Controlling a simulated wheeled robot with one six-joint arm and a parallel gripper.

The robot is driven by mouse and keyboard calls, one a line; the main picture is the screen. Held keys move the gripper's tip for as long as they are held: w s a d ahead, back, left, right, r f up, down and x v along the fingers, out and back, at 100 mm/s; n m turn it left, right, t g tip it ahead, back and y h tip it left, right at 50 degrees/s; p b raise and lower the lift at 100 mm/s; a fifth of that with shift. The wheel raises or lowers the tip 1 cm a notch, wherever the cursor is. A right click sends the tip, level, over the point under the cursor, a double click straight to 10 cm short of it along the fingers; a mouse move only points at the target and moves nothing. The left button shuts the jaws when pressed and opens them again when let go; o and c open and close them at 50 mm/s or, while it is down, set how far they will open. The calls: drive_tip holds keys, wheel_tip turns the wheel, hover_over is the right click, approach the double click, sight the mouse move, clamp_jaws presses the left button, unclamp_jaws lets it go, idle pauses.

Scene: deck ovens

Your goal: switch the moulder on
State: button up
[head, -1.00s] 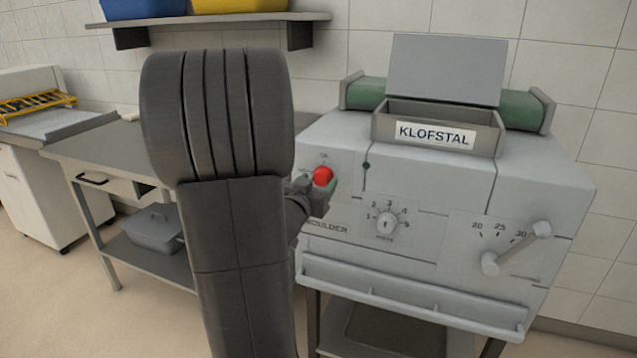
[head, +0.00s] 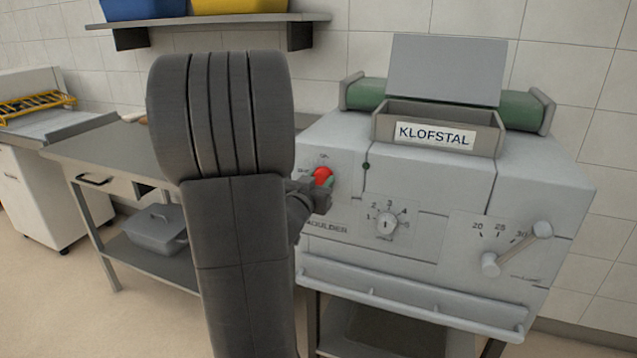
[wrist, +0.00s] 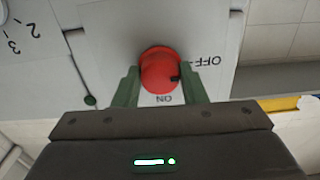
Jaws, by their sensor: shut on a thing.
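The moulder (head: 460,190) is a light grey machine with a sign reading KLOFSTAL. Its red knob (head: 322,175) sits on the upper left of the front panel, and shows large in the wrist view (wrist: 158,68). My gripper (wrist: 160,82) has its green fingers on either side of the red knob, shut on it. In the wrist view the panel appears upside down, with ON below the knob and OFF to its right. A dark mark on the knob lies at its lower right, between the two labels. A small green dot (head: 366,166) is on the panel.
A numbered dial (head: 386,223) and a lever (head: 517,248) are on the moulder's front, above a rail (head: 410,298). A steel table (head: 105,150) stands to the left. A wall shelf (head: 210,20) with blue and yellow bins hangs above it.

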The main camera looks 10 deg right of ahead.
drive_tip(key=m+b, duration=0.3)
drive_tip(key=m, duration=0.1)
drive_tip(key=shift+f, duration=0.15)
drive_tip(key=m+b, duration=0.2)
drive_tip(key=m, duration=0.2)
drive_tip(key=shift+m+b, duration=0.3)
drive_tip(key=shift+b, duration=0.1)
drive_tip(key=m+b, duration=0.3)
drive_tip(key=m, duration=0.2)
drive_tip(key=shift+m+b, duration=1)
drive_tip(key=shift+m, duration=1)
drive_tip(key=o, duration=1)
